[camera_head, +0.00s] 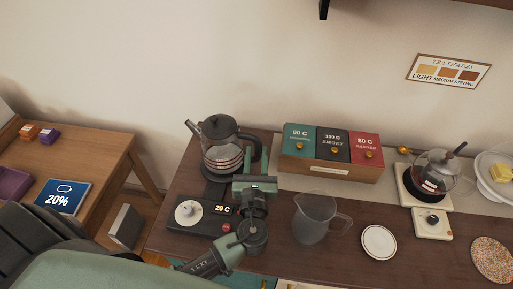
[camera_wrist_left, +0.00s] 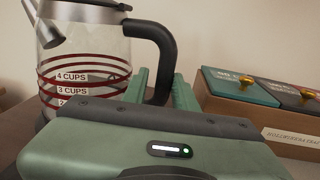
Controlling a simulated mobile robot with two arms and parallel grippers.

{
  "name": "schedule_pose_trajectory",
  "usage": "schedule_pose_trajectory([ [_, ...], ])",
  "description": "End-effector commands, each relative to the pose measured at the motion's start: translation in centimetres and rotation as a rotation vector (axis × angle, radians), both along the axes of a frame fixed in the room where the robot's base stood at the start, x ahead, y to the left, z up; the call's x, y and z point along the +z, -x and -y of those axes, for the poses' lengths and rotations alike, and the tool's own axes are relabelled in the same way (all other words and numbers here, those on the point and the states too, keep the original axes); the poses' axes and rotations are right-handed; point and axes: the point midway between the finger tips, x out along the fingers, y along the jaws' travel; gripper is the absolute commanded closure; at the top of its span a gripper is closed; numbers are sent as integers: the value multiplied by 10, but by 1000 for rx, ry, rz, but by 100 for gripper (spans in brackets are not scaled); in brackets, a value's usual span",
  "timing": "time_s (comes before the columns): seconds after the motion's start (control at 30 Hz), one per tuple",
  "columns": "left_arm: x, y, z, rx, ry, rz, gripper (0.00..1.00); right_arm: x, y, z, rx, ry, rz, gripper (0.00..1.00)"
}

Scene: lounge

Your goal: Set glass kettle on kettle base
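The glass kettle (camera_head: 222,152) is upright at the left of the dark counter, with a dark lid, red bands and a black handle. In the left wrist view, the kettle (camera_wrist_left: 85,75) shows cup marks, and its handle runs down between the green fingers. My left gripper (camera_head: 257,166) is at the handle's lower part, a finger on each side with no clear gap, so it looks shut on it. The dark kettle base (camera_head: 202,214), with a white dial and a "20 C" display, lies below the kettle. I cannot tell whether kettle and base touch. My right gripper is out of view.
A clear pitcher (camera_head: 313,222) stands right of my left arm, beside a white saucer (camera_head: 379,242). Another glass pot (camera_head: 437,170) on a white stand is farther right. A wooden table (camera_head: 90,150) is at left.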

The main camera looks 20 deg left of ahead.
Motion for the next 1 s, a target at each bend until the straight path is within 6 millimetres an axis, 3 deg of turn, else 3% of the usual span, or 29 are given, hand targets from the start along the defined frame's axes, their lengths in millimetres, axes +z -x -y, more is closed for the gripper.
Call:
schedule_pose_trajectory([
  [0.7, 0, 54, 22, 0, 0, -1, 72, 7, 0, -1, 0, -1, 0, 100],
  [1.0, 0, 65, 27, 1, 1, 1, 72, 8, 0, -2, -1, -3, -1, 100],
])
